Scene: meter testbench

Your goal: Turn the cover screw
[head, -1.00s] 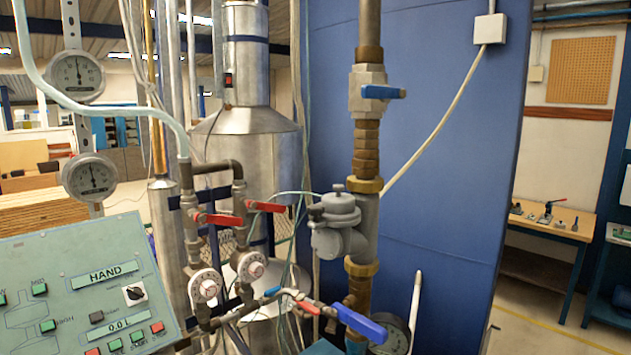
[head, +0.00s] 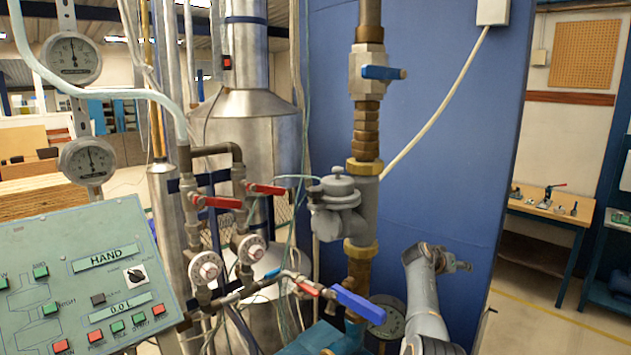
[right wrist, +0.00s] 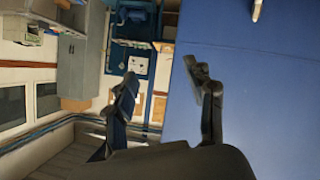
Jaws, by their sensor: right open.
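A grey meter (head: 338,208) is mounted on the vertical brass pipe in front of the blue panel. A round cover with a small knob-like screw (head: 337,171) is on its top. My right gripper (head: 464,266) is at the lower right in the head view, right of the meter and below its level, clear of it. In the right wrist view my right gripper (right wrist: 165,78) has its fingers spread with nothing between them. The meter is not seen in that view. My left gripper is not in view.
Blue-handled valves (head: 382,73) (head: 358,305) are above and below the meter. Red-handled valves (head: 266,189) and pipes crowd its left. A control panel (head: 85,280) stands at lower left. A pale cable (head: 435,115) crosses the blue panel (head: 450,150). Space right of the meter is free.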

